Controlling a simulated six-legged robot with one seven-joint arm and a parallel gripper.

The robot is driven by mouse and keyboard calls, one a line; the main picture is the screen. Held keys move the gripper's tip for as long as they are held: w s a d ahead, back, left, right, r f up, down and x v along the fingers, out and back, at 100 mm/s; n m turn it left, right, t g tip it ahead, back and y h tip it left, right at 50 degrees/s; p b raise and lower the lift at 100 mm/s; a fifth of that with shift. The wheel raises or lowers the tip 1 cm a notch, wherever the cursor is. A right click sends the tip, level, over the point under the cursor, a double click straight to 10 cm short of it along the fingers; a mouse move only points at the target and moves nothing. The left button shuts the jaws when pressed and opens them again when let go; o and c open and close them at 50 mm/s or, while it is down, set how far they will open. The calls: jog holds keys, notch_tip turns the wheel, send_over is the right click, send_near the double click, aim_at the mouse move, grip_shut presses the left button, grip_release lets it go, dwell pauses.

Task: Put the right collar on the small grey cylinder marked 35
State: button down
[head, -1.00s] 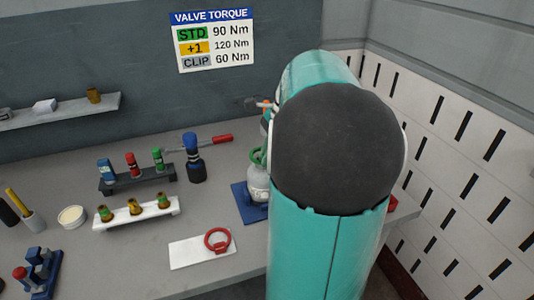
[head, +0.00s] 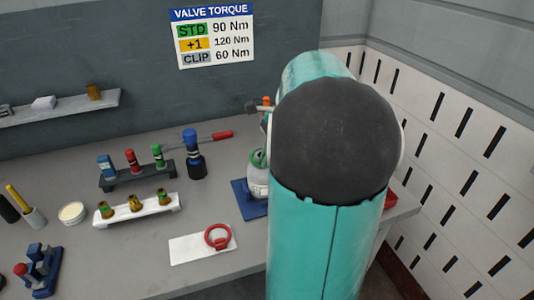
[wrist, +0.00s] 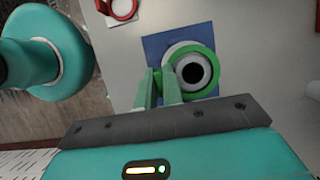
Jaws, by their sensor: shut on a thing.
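The small grey cylinder (head: 258,184) stands upright on a blue mat (head: 240,197), partly behind my arm in the head view. No 35 marking can be read. A green collar (wrist: 210,62) rings the cylinder's top in the wrist view, around a pale rim with a dark centre. It also shows at the cylinder's top in the head view (head: 257,157). My gripper (wrist: 161,74) is shut on the collar's near left side. I cannot tell how far down the collar sits. A red collar (head: 208,240) lies on a white card (head: 185,251).
A dark rack (head: 138,182) of small coloured items and a white rack (head: 140,212) with brass fittings stand left. A blue-topped bottle (head: 194,160) stands behind them, near a red-handled tool (head: 222,134). A slotted white panel (head: 460,150) borders the right.

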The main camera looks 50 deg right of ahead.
jog(key=shift+f, duration=0.6)
jog(key=c, duration=1.5)
grip_release()
jog(key=shift+o, duration=0.2)
jog(key=shift+w+d+r, duration=0.1)
jog(key=shift+r, duration=2.9)
